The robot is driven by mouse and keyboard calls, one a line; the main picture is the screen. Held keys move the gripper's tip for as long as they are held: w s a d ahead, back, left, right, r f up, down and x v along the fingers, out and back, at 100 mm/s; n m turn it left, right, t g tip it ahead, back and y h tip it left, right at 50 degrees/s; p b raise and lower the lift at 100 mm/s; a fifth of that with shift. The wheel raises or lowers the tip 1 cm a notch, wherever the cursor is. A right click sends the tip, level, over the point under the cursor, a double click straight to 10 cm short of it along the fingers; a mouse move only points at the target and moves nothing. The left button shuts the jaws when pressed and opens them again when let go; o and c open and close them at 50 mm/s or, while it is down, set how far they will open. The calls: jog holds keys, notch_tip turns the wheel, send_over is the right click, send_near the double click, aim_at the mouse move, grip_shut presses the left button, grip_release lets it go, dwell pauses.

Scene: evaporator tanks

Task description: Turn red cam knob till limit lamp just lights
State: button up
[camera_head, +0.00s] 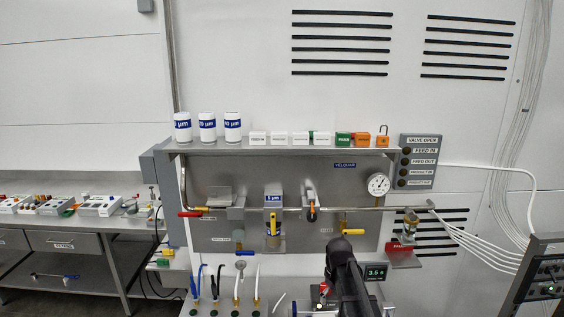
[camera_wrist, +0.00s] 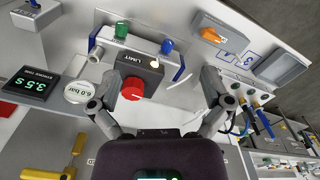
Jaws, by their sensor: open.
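In the wrist view the red knob (camera_wrist: 138,88) stands out from a dark box labelled LIMIT (camera_wrist: 131,62), with a white line on its face. A small round lamp (camera_wrist: 155,63) beside the label looks pale and bright; I cannot be sure whether it is lit. My gripper (camera_wrist: 160,78) is open, one finger on each side of the knob. The knob is nearer the left finger and no clear contact shows. In the head view my dark arm hides most of this spot; a bit of red (camera_head: 324,289) shows left of it.
A display reading 3.5 (camera_wrist: 30,84) and a round 6.0 bar dial (camera_wrist: 78,92) lie left of the knob. A green plug (camera_wrist: 121,30) and a blue plug (camera_wrist: 167,46) stand behind the box.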

jog(key=s+f+m+b, duration=0.2)
jog(key=s+f+b, duration=0.3)
jog(key=s, duration=0.3)
jog(key=s+f+m+b, duration=0.3)
jog(key=s+f+b, duration=0.3)
jog(key=s, duration=0.2)
jog(key=shift+s+d, duration=0.2)
jog(key=shift+s, duration=0.2)
dwell(2.3)
jog(key=shift+c, duration=0.2)
